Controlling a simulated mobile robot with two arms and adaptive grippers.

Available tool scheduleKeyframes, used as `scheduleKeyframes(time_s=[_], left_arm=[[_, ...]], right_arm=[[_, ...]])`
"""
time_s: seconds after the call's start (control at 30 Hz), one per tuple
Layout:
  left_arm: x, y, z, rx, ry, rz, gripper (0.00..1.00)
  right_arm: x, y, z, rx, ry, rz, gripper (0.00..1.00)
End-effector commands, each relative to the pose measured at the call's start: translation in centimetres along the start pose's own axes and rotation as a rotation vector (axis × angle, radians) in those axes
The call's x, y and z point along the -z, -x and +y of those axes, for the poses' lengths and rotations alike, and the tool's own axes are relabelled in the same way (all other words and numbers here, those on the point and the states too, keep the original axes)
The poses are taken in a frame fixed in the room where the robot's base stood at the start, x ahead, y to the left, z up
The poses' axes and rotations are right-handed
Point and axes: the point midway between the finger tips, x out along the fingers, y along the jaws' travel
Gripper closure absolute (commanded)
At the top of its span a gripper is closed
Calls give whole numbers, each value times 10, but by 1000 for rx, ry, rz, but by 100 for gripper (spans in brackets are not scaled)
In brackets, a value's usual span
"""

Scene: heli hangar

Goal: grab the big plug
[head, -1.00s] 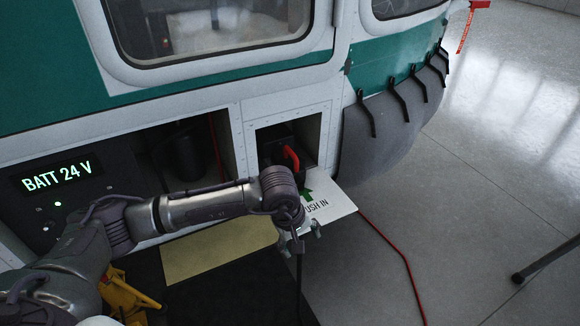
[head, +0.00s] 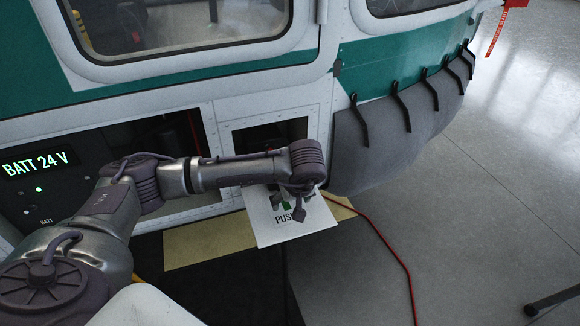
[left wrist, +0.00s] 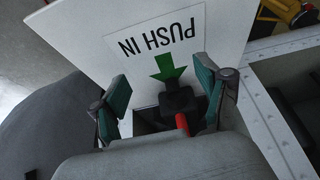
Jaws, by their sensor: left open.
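The big plug is black with a red handle; in the left wrist view its black body (left wrist: 180,101) and red handle (left wrist: 183,123) show at the recess mouth, between and beyond my fingers. My left gripper (left wrist: 163,85) is open, with one finger on each side of the plug; I cannot tell whether they touch it. In the head view my left gripper (head: 291,205) hangs in front of the white PUSH IN card (head: 262,228), below the square recess (head: 268,134). There my arm hides most of the plug. My right gripper is not in view.
The recess sits in the white and green helicopter side (head: 200,88). A dark open bay (head: 160,140) and the BATT 24 V panel (head: 35,164) lie to its left. A grey padded bulge (head: 385,140) is to the right. A red cable (head: 398,255) runs over the floor.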

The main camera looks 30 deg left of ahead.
Motion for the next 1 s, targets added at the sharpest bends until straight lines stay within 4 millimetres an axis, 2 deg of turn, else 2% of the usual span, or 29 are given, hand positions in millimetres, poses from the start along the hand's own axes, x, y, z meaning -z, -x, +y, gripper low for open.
scheduleKeyframes(time_s=[0.17,0.3,0.47,0.57,0.87,1.0], left_arm=[[26,-8,-2,5,5,0,25],[48,-18,-1,3,5,-1,25],[62,-25,0,0,2,-1,25],[67,-27,0,1,2,-1,25],[110,-44,0,1,5,-1,25],[109,-55,-1,1,0,-3,25]], right_arm=[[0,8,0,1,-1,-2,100],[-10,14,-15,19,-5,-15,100],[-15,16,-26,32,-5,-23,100],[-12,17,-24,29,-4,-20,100],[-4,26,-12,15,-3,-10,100],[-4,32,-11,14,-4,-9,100]])
